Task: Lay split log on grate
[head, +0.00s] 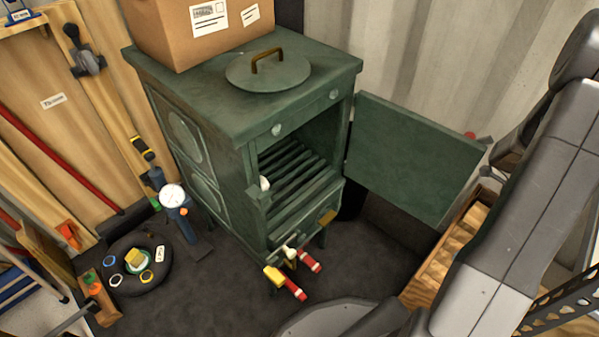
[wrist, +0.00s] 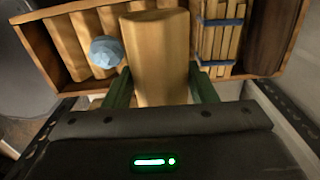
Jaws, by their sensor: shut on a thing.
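The split log (wrist: 155,58) is a pale wooden piece, held between the two green fingers of my gripper (wrist: 160,84) in the wrist view. One finger is on each side of it. The log's far end overlaps the wooden crate behind it; I cannot tell whether it is clear of the crate. The grate (head: 298,178) is a row of dark bars inside the green stove (head: 225,120) in the head view. No log shows on the visible bars. My gripper and the held log are hidden in the head view.
The stove door (head: 415,155) stands open to the right. The wooden crate (wrist: 50,62) holds more split logs, a blue lump (wrist: 106,51), banded kindling (wrist: 215,38) and a dark log (wrist: 270,38). A cardboard box (head: 190,30) and round lid (head: 268,72) sit on the stove.

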